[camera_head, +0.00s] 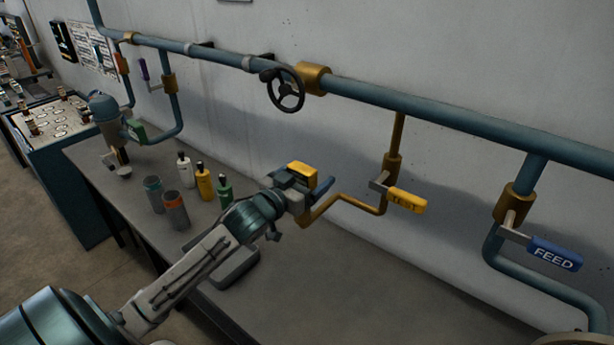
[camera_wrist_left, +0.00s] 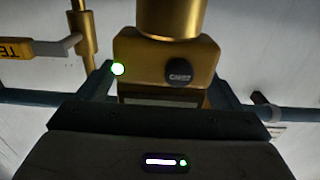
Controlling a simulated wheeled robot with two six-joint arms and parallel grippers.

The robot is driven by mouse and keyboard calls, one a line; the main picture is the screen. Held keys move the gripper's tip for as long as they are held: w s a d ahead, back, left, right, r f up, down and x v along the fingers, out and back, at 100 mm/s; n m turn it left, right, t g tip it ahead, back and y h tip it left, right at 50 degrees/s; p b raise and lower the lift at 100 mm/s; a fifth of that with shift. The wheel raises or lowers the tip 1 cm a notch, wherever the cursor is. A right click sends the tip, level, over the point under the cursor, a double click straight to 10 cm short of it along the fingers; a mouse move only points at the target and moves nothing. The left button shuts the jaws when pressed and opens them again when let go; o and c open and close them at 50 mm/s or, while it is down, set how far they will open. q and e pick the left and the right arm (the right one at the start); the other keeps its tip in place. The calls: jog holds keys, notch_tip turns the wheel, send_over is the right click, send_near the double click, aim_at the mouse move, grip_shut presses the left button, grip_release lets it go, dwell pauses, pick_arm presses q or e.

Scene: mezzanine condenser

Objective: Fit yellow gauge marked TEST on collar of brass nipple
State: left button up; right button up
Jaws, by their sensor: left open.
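The yellow gauge (camera_head: 302,172) is at my left gripper (camera_head: 308,187) in the head view. In the left wrist view the yellow gauge (camera_wrist_left: 140,70) has a black round knob and a lit green-rimmed spot; I cannot read TEST on it. A wide brass cylinder (camera_wrist_left: 172,18), apparently the nipple, meets the gauge's edge there; whether it is fully seated cannot be told. My left gripper (camera_wrist_left: 165,100) is open, its fingers either side of the gauge. In the head view the brass pipe (camera_head: 345,196) leads behind the gripper, which hides its end. My right gripper is not in view.
A yellow TEST handle (camera_head: 407,199) hangs right of the gripper, and a blue FEED handle (camera_head: 555,253) further right. Several bottles and cups (camera_head: 175,210) and a grey tray (camera_head: 236,265) stand on the bench (camera_head: 330,290). A black handwheel (camera_head: 286,90) is above.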

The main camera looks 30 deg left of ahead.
pick_arm(q)
jog(key=shift+s+f, duration=0.1)
jog(key=shift+s, duration=0.3)
jog(key=s, duration=1)
jog(key=shift+a+b, duration=0.4)
